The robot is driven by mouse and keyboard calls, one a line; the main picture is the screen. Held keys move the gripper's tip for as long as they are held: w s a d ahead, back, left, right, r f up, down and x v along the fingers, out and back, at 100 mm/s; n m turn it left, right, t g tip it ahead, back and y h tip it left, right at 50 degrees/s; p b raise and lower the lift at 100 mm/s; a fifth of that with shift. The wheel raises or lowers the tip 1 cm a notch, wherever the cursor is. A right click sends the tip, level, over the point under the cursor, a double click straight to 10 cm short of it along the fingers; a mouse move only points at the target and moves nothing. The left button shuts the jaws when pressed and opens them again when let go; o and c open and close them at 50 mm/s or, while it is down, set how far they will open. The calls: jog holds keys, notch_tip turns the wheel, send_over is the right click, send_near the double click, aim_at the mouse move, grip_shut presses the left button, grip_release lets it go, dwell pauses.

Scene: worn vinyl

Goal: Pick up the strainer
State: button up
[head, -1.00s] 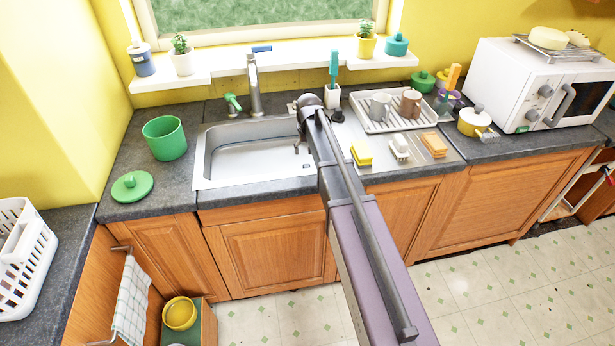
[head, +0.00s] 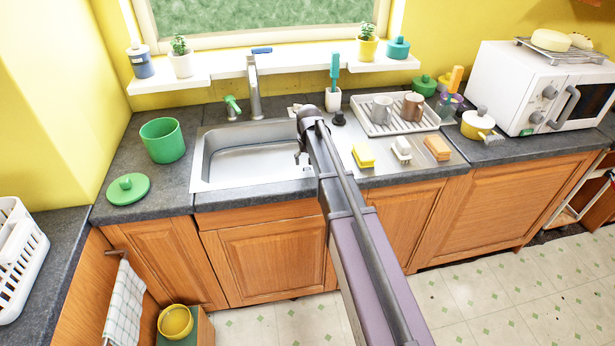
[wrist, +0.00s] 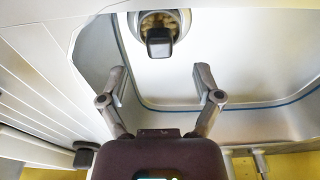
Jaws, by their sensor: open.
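The strainer (wrist: 155,25) sits in the drain of the steel sink (wrist: 225,55); it is a round metal piece with a brownish inside and a dark square knob (wrist: 159,42) standing up from it. The top of its rim is cut off by the picture edge. My gripper (wrist: 160,78) is open and empty, its two fingers spread wide, with the strainer showing beyond the gap between them. In the head view my gripper (head: 301,158) hangs over the right side of the sink (head: 200,160). The strainer cannot be made out there.
The faucet (head: 254,88) stands behind the sink. A black stopper (head: 338,118), a white cup with a teal brush (head: 333,98) and a dish rack (head: 374,128) are right of my arm. Yellow, white and orange items (head: 363,156) lie on the drainboard. A green pot (head: 162,141) is left.

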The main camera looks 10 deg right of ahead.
aim_at(307, 169)
jog(key=shift+f, duration=0.1)
jog(key=shift+w+f+b, duration=0.25)
jog(key=shift+f+b, duration=1)
jog(key=shift+b, duration=0.05)
jog(key=shift+w+f+b, duration=0.2)
jog(key=shift+f+b, duration=1.05)
grip_shut()
